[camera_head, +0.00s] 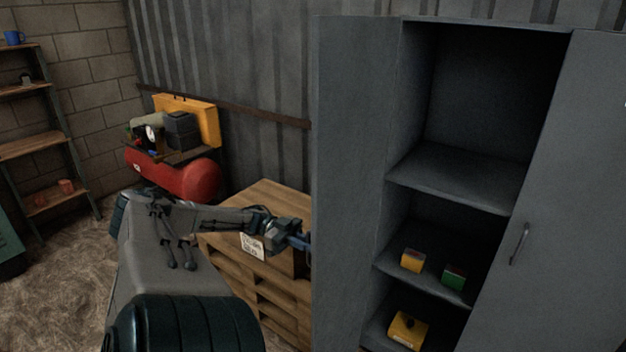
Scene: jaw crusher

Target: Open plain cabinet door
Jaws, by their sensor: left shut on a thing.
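The grey metal cabinet (565,28) stands at the right with both doors standing open. Its left door (352,150) is swung out to the left and shows its plain inner face. Its right door (565,180) stands open at the right and shows a handle (519,243). My left gripper (302,243) is at the left edge of the left door, shut on its handle, which is mostly hidden behind that edge. My right gripper is not in view.
Cabinet shelves hold a yellow box (412,260), a green and red box (453,277) and a yellow case (407,330). A wooden crate (270,200) stands close behind my left arm. A red compressor (185,178) and shelf rack (35,145) stand farther left.

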